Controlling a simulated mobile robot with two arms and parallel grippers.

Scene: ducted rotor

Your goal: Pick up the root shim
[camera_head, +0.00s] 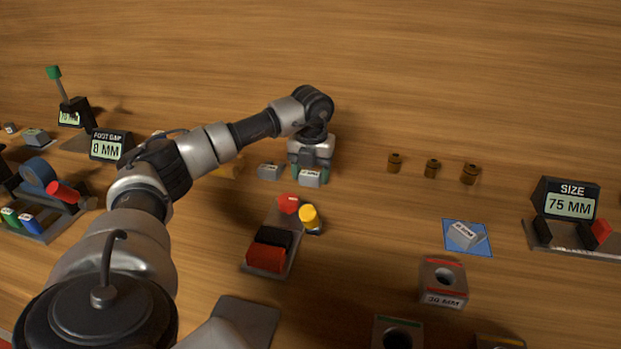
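Several small grey labelled blocks are in view; their labels are too small to read, so I cannot tell which is the root shim. One grey block (310,179) is right at my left gripper (310,172), which points down at the table with its greenish fingers at either side of the block. I cannot tell whether the fingers touch it. A second grey block (269,171) lies just left of the gripper. A third grey block (464,235) lies on a blue square mat (483,250) at the right. My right gripper is not in view.
A fixture with red and black blocks (266,257) and a yellow knob (309,216) stands in front of the gripper. Three brown pegs (433,168) stand to the right. A "SIZE 75 MM" display (568,205) and a "FOOT GAP 8 MM" display (108,146) flank the table. The back is clear.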

